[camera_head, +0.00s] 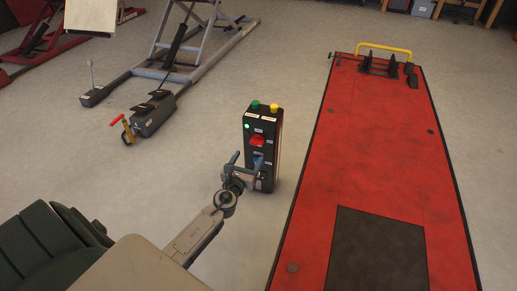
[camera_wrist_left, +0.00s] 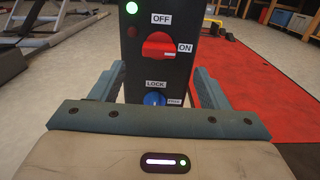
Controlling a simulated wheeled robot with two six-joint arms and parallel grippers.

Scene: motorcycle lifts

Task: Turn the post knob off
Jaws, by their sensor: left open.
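The black control post (camera_head: 261,148) stands upright on the floor in the head view. Its red knob (camera_head: 258,141) is on the front face, and in the left wrist view the red knob (camera_wrist_left: 160,46) sits between the OFF label above and the ON label to its right. Its pointer lies roughly toward ON. A blue knob (camera_wrist_left: 154,99) with a LOCK label is below it. A green light (camera_wrist_left: 131,8) is lit. My left gripper (camera_head: 246,163) is open in front of the post at about the blue knob's height, its fingers apart. My right gripper is not in view.
A red lift platform (camera_head: 375,150) with a yellow bar lies to the right of the post. A grey lift frame (camera_head: 190,50) and a pedal unit (camera_head: 153,113) with a red-handled lever are at the left. Bare floor surrounds the post.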

